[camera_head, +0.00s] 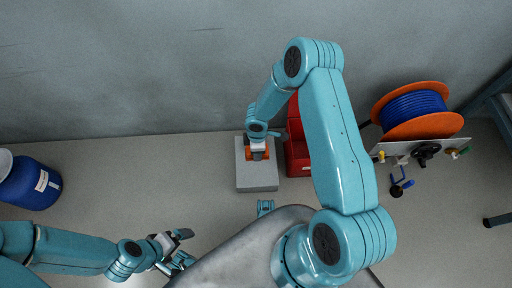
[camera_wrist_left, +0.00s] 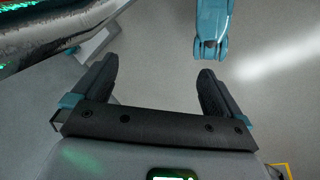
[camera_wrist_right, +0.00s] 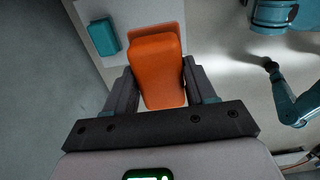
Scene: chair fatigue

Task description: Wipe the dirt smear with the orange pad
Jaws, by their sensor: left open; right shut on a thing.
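The orange pad (camera_wrist_right: 158,75) is between the two fingers of my right gripper (camera_wrist_right: 158,92), which is shut on it. In the head view the right gripper (camera_head: 258,148) is over the back part of a pale grey block (camera_head: 257,182) near the wall. A little orange of the pad shows there under the gripper. I cannot tell whether the pad touches the block. My left gripper (camera_head: 186,246) is open and empty at lower left, and its spread fingers also show in the left wrist view (camera_wrist_left: 158,68). I cannot pick out the dirt smear for certain.
A red container (camera_head: 297,157) stands just right of the block. An orange reel with blue hose (camera_head: 415,108) stands farther right, by a panel with valves (camera_head: 425,152). A blue drum (camera_head: 33,186) is at far left. The wall is behind; floor between drum and block is clear.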

